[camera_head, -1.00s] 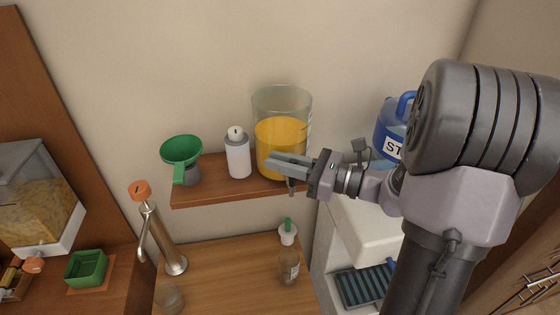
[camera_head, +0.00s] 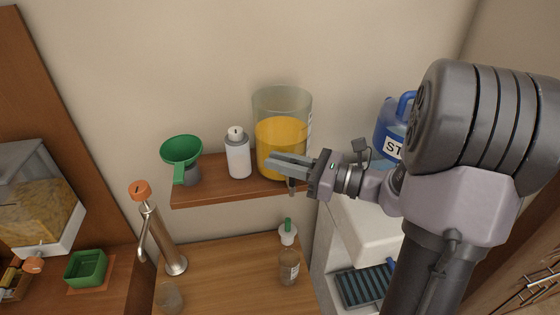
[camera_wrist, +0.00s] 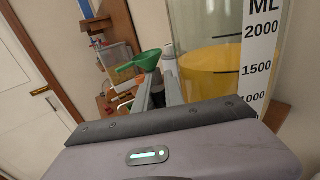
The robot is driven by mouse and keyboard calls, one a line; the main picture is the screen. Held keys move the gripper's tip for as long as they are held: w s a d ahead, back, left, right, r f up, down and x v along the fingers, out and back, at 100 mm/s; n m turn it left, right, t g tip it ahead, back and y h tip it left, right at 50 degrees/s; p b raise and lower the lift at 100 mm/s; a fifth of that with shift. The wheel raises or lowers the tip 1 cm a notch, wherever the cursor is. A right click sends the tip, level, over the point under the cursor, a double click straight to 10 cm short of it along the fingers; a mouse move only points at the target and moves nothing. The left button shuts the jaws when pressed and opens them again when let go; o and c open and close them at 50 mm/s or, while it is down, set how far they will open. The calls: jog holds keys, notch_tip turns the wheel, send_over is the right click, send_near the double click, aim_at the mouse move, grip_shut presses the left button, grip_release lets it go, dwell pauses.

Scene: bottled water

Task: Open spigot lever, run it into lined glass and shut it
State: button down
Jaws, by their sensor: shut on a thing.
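A clear jar (camera_head: 281,100) of orange liquid stands at the right end of the wall shelf. In the wrist view the jar (camera_wrist: 222,75) shows a printed ML scale. Its spigot (camera_head: 291,186) shows just under my gripper, at the shelf's front edge. My gripper (camera_head: 270,161) is in front of the jar, its fingers closed at the spigot lever, which they hide. The fingers also show in the wrist view (camera_wrist: 158,92). A small glass (camera_head: 289,270) with a light mark stands on the counter below the spigot. I cannot tell its level, and no stream is clear.
A white bottle (camera_head: 238,158) and a green funnel (camera_head: 181,150) stand left of the jar on the shelf (camera_head: 215,195). A metal tap (camera_head: 163,240), another glass (camera_head: 170,297) and a green-topped white container (camera_head: 288,236) stand below. A blue jug (camera_head: 387,125) is at right.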

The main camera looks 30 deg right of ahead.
jog(key=shift+f, duration=0.1)
dwell(0.4)
jog(key=n+b, duration=0.1)
jog(key=b, duration=0.2)
jog(key=s+n+y+b, duration=0.1)
jog(key=n+b, duration=0.1)
jog(key=b, duration=0.2)
jog(key=s+n+t+y+b, duration=0.1)
jog(key=b, duration=0.3)
jog(key=shift+s+a+n, duration=0.2)
jog(key=shift+a+n, duration=0.1)
jog(key=shift+a, duration=0.1)
jog(key=c, duration=1.7)
grip_release()
jog(key=shift+d, duration=0.1)
jog(key=v, duration=1.7)
jog(key=shift+f, duration=0.25)
